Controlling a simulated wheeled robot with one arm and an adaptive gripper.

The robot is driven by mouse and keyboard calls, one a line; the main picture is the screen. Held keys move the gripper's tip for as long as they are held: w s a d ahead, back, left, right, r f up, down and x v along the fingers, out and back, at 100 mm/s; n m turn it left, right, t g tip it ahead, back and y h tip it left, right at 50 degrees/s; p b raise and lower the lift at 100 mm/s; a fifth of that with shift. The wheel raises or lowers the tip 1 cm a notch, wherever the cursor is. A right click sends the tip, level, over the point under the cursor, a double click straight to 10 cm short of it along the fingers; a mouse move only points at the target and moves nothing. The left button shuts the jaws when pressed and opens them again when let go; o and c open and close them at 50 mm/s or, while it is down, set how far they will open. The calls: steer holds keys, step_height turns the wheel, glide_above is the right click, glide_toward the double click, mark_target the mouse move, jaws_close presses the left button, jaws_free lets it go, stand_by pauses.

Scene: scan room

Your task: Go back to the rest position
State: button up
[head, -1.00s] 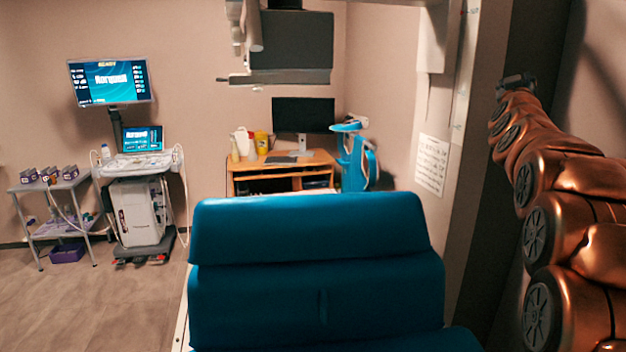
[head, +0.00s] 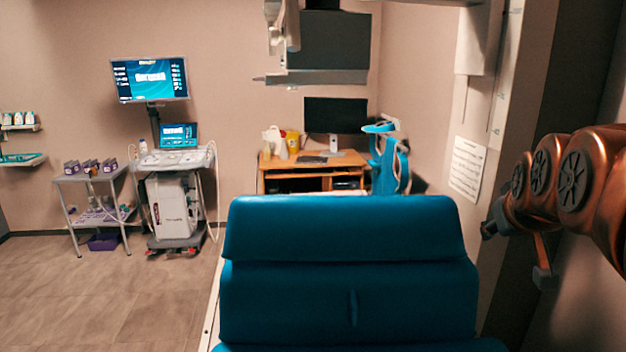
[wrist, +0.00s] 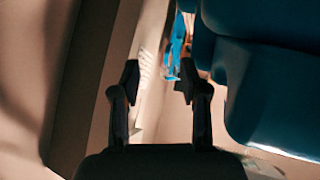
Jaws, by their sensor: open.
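My gripper (wrist: 158,82) shows in the wrist view with its two dark fingers apart and nothing between them. In the head view my copper arm reaches in from the right edge, and the dark gripper (head: 490,228) is at its far end, small and partly hidden by the arm. It is to the right of the blue chair (head: 345,250) and apart from it. The chair's blue padding also shows at the upper right of the wrist view (wrist: 270,85).
A wall and dark panel (head: 535,90) stand close to the arm on the right. A desk (head: 315,170) with a monitor is behind the chair. An ultrasound cart (head: 172,205) and a grey trolley (head: 92,178) stand at left. The floor (head: 110,295) at front left is clear.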

steer(key=s+a+f+g+y, duration=0.1)
steer(key=s+a+f+g, duration=0.2)
steer(key=s+f, duration=0.5)
steer(key=s+a+f+g+y, duration=0.1)
steer(key=s+a+f+g, duration=0.3)
steer(key=s, duration=0.7)
steer(key=s+a+f+g+y, duration=0.1)
steer(key=s+a+f+g, duration=0.3)
steer(key=s+a+f, duration=0.3)
steer(key=s+f, duration=0.3)
steer(key=f, duration=0.2)
steer(key=shift+s+a+f+y, duration=0.15)
steer(key=shift+a+f+y, duration=0.1)
steer(key=shift+y, duration=0.05)
